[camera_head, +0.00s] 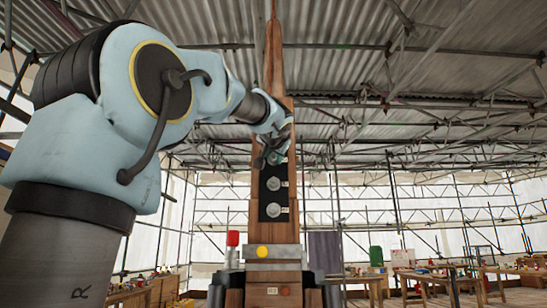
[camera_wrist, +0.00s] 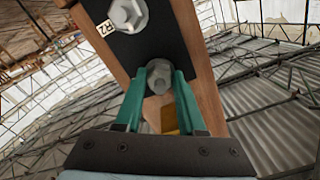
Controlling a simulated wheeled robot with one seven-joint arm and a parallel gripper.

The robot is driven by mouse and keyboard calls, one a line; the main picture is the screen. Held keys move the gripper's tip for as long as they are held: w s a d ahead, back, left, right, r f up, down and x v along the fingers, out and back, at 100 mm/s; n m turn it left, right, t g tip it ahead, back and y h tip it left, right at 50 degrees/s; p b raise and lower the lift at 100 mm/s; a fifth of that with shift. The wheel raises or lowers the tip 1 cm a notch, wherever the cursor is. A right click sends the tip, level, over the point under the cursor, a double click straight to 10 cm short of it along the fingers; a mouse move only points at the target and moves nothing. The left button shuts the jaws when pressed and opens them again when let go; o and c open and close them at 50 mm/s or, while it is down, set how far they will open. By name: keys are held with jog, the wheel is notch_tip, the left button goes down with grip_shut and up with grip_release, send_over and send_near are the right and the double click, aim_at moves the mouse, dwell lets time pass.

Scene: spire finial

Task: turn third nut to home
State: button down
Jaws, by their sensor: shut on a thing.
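The wooden spire (camera_head: 268,85) stands upright in the middle of the head view, with a dark plate (camera_head: 263,196) on its face. Two pale nuts show on the plate, an upper one (camera_head: 274,183) and a lower one (camera_head: 273,210). My gripper (camera_head: 270,156) is above them at the top of the plate and hides what it holds there. In the wrist view, the green fingers of my gripper (camera_wrist: 160,84) are shut on a grey hex nut (camera_wrist: 159,72). Another nut (camera_wrist: 128,14) sits beyond it, beside a small white tag that seems to read R2.
A yellow round button (camera_head: 262,252) and a red lamp (camera_head: 233,238) are at the spire's base. Workbenches (camera_head: 450,275) with small items stand at the right. Scaffolding surrounds the spire. A brass-coloured patch (camera_wrist: 169,117) shows between my fingers.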

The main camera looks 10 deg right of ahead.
jog(key=m, duration=0.4)
jog(key=shift+m, duration=0.4)
jog(key=m+p, duration=0.1)
jog(key=m, duration=0.2)
jog(key=shift+r+m, duration=0.1)
jog(key=shift+m, duration=0.2)
jog(key=m+p, duration=0.1)
jog(key=m, duration=0.3)
jog(key=m+p, duration=0.2)
jog(key=m, duration=0.3)
jog(key=m+p, duration=0.2)
jog(key=m, duration=0.2)
jog(key=shift+m, duration=0.3)
jog(key=m+p, duration=0.1)
jog(key=m, duration=0.2)
jog(key=shift+m+p, duration=0.3)
jog(key=shift+p, duration=0.1)
jog(key=m+p, duration=0.2)
jog(key=m, duration=0.3)
jog(key=shift+m+p, duration=1.05)
jog(key=shift+m, duration=0.85)
jog(key=shift+f, duration=0.2)
